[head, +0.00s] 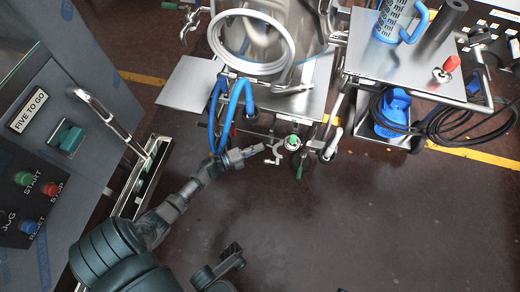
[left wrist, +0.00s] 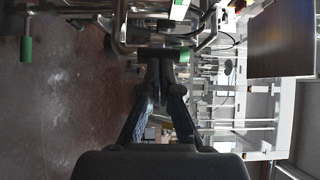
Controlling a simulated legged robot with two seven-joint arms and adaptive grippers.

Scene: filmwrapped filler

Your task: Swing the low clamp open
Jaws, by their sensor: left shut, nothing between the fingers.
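A small silver clamp (head: 275,152) shows in the head view, low on the front of the steel machine, beside a round fitting with a green centre (head: 292,142). I cannot tell whether it is latched or loose. My left gripper (head: 259,149) is shut and empty, its tips just left of the clamp; I cannot tell whether they touch. In the left wrist view the closed fingers (left wrist: 162,56) point at metal pipework and hide what lies directly ahead. A green handle (left wrist: 27,48) hangs at the left there. My right gripper does not show clearly in either view.
Blue hoses (head: 232,112) loop down close above my left gripper. A grey control cabinet (head: 65,125) stands at the left. A steel cart (head: 400,65) with a black cable (head: 455,125) stands at the right. The dark floor (head: 390,220) in front is clear.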

